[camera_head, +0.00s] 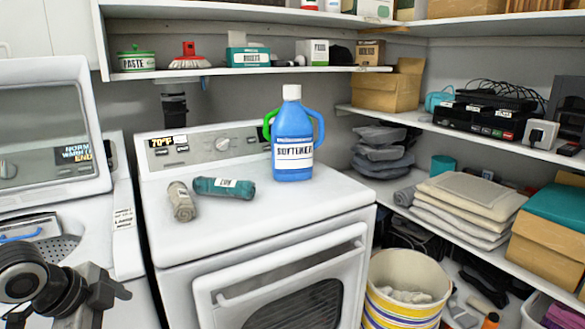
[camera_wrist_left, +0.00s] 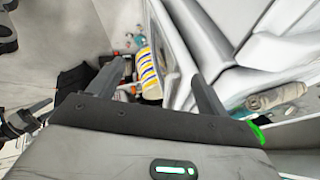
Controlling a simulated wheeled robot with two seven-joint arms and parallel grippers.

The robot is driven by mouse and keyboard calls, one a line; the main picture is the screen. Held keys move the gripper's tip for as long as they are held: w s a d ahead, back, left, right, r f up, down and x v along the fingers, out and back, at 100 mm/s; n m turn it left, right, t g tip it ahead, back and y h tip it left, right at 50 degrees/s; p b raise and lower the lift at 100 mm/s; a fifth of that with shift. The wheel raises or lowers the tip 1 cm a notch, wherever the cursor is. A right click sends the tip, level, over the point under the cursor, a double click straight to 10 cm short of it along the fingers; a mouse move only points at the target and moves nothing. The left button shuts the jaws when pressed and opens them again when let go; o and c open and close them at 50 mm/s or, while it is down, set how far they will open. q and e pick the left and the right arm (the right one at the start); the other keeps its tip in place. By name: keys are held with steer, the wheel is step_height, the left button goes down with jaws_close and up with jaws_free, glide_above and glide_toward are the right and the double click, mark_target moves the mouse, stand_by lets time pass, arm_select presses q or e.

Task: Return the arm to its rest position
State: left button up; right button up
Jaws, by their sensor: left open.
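My left arm comes in at the lower left of the head view, in front of the white washer (camera_head: 60,215). Its dark gripper (camera_head: 100,290) is beside the front left of the white dryer (camera_head: 255,215). In the left wrist view the two fingers of my left gripper (camera_wrist_left: 158,82) stand wide apart with nothing between them that they touch. A blue softener bottle (camera_head: 293,130) stands upright on the dryer, apart from the gripper.
A beige roll (camera_head: 182,201) and a teal roll (camera_head: 224,187) lie on the dryer top. A striped bucket (camera_head: 403,290) stands at its right. Shelves on the right hold folded towels (camera_head: 468,205) and boxes. The dryer top's front is clear.

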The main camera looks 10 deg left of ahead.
arm_select(q)
steer(key=s+d+f+n+t+h, duration=0.1)
steer(key=s+d+f+n, duration=0.2)
steer(key=d+f, duration=0.35)
steer(key=s+d+f+n+t, duration=0.1)
steer(key=s+d+f+n, duration=0.25)
steer(key=f, duration=0.65)
steer(key=s+d+f+n+t, duration=0.1)
steer(key=s+d+n, duration=0.1)
steer(key=d, duration=0.4)
steer(key=s+d+f+n+t, duration=0.1)
steer(key=s+d+n, duration=0.1)
steer(key=d, duration=0.4)
steer(key=shift+s+d+f+t, duration=0.15)
steer(key=shift+s+f+t, duration=0.2)
steer(key=shift+t, duration=0.05)
